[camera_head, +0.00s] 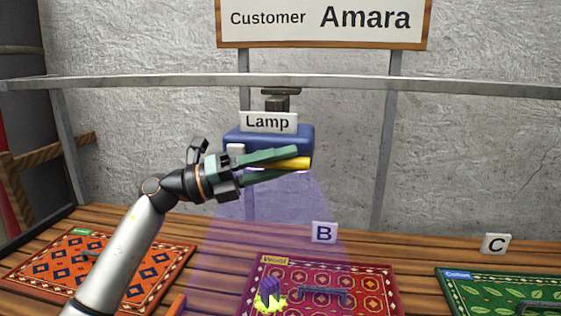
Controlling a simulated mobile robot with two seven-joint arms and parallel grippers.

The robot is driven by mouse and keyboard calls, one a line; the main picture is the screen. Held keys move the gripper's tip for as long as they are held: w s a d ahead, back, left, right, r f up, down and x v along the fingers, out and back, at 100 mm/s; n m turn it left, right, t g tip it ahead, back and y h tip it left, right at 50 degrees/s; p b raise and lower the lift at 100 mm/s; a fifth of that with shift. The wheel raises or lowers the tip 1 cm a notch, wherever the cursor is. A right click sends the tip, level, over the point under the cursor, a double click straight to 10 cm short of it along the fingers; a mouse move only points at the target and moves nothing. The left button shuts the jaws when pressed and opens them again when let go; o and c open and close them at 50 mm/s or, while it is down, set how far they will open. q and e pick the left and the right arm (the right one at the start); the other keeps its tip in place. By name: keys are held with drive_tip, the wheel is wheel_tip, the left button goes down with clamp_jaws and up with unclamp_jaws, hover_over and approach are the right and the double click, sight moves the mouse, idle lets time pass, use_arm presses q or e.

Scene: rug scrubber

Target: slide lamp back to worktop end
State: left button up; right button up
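The lamp (232,138) is a blue box labelled "Lamp", hung from the grey rail by a dark bracket, above and a little left of the B sign. It casts a purple cone of light down over the middle rug. A yellow handle (300,163) is at its front. My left gripper (283,164) reaches in from the left, and its two green fingers lie above and below the handle with no clear gap. The gripper hides part of the lamp's front. My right gripper is out of view.
The rail (430,88) runs across the whole view. On the wooden worktop (415,250) lie an orange rug (45,262), a crimson rug (378,290) and a green rug (455,285). Signs B (323,232) and C (496,244) stand behind. The rail is clear right of the lamp.

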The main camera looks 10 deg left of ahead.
use_arm(q)
clamp_jaws()
idle(1.2)
